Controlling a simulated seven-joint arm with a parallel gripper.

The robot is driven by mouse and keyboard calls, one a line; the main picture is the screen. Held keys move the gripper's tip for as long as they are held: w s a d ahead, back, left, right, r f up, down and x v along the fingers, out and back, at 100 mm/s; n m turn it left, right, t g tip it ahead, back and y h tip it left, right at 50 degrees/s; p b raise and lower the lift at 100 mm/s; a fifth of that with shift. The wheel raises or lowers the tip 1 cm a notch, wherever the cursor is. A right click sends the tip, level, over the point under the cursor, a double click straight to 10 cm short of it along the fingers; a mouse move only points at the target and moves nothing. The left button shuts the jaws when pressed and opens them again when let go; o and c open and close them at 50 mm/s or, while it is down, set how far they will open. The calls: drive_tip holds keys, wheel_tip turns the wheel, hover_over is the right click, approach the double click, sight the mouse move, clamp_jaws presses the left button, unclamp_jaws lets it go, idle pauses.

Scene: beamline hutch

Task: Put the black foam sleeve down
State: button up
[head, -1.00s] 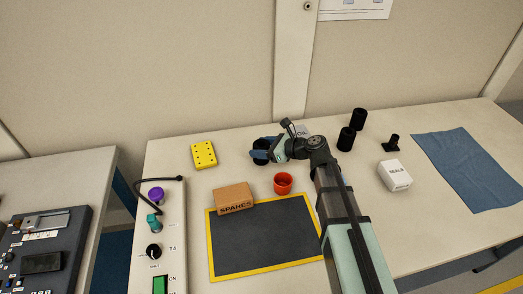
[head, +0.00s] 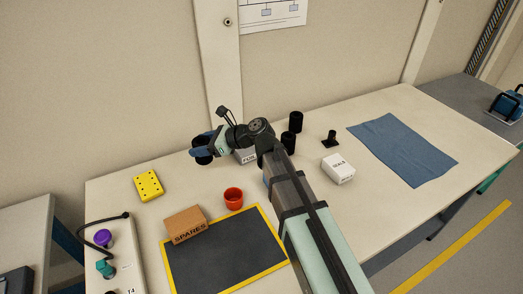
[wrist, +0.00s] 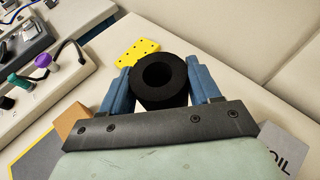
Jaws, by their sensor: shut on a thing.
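My gripper (head: 206,146) is at the back of the bench, right of the yellow block. It is shut on the black foam sleeve (head: 202,156), a thick black tube. In the wrist view the sleeve (wrist: 160,82) sits between the blue fingers of my gripper (wrist: 160,90), its round hole facing the camera. The fingers touch it on both sides. I cannot tell whether its lower end touches the bench top.
The yellow block (head: 148,185), SPARES box (head: 185,224), red cup (head: 233,199) and yellow-edged dark mat (head: 225,255) are nearby. A grey box (head: 245,156) is partly behind my arm. Black cylinders (head: 296,121), a SEALS box (head: 338,169) and blue cloth (head: 400,150) lie to the right.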

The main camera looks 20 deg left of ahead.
drive_tip(key=w+d+r+m+t, duration=0.1)
drive_tip(key=w+d+m+t, duration=0.2)
drive_tip(key=w+d, duration=0.95)
wheel_tip(320, 180, up, 3)
drive_tip(key=m+t, duration=0.1)
drive_tip(key=t, duration=0.1)
hover_over(340, 165)
drive_tip(key=shift+w+a+f, duration=0.1)
drive_tip(key=shift+f, duration=4.5)
drive_tip(key=shift+f, duration=0.15)
drive_tip(key=o, duration=1)
